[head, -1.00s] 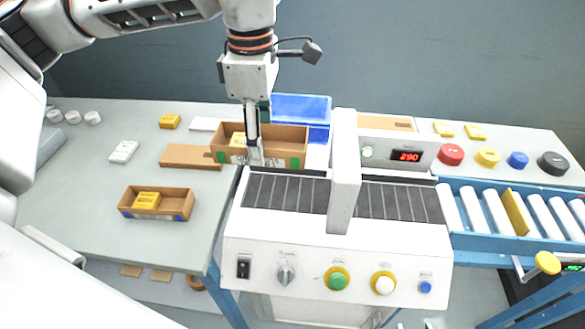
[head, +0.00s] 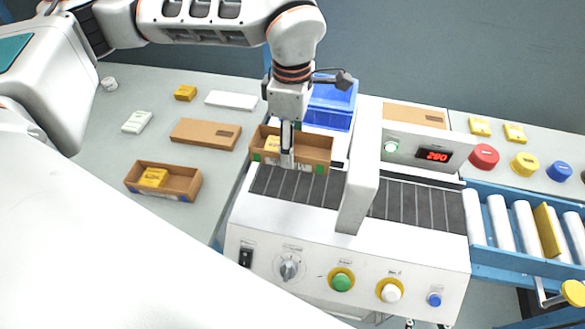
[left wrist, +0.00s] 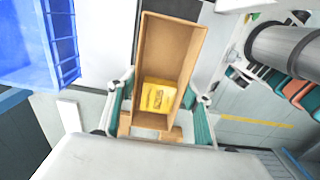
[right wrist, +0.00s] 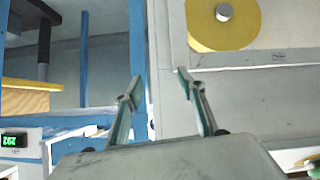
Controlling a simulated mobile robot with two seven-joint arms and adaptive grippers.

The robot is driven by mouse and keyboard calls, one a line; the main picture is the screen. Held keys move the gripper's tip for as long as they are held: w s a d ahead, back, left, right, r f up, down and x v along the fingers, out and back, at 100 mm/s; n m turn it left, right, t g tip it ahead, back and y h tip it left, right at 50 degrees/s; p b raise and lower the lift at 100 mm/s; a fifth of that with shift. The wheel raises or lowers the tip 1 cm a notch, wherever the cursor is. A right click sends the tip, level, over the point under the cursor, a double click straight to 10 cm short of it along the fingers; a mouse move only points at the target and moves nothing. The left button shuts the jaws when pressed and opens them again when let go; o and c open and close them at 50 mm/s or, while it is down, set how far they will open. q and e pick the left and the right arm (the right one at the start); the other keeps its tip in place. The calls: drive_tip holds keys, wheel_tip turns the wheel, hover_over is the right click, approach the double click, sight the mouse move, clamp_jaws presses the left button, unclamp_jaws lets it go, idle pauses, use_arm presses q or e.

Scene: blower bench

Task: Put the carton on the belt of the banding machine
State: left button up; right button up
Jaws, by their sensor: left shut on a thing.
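An open brown carton (head: 318,163) with green corner marks and a yellow box (head: 272,144) inside is in my left gripper (head: 287,165). The gripper is shut on the carton's near wall. In the left wrist view the carton (left wrist: 172,45) lies between the fingers, with the yellow box (left wrist: 160,96) at its near end. In the head view the carton overlaps the back edge of the dark belt (head: 300,186), at the left of the machine's white arch (head: 360,185). I cannot tell whether it touches the belt. My right gripper (right wrist: 152,88) is open and empty, seen only in its wrist view.
A second carton (head: 183,189) with blue corner marks stands on the table at left, near a flat brown carton (head: 206,134). A blue crate (head: 330,105) stands behind the belt. White rollers (head: 500,228) lie to the right. The belt left of the arch is clear.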

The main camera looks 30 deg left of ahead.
use_arm(q)
wheel_tip(320, 180, down, 9)
drive_tip(key=shift+r, duration=0.1)
idle(0.4)
drive_tip(key=shift+f, duration=0.25)
drive_tip(key=o, duration=1.1)
wheel_tip(320, 180, up, 12)
drive_tip(key=shift+f, duration=0.25)
drive_tip(key=shift+r, duration=0.45)
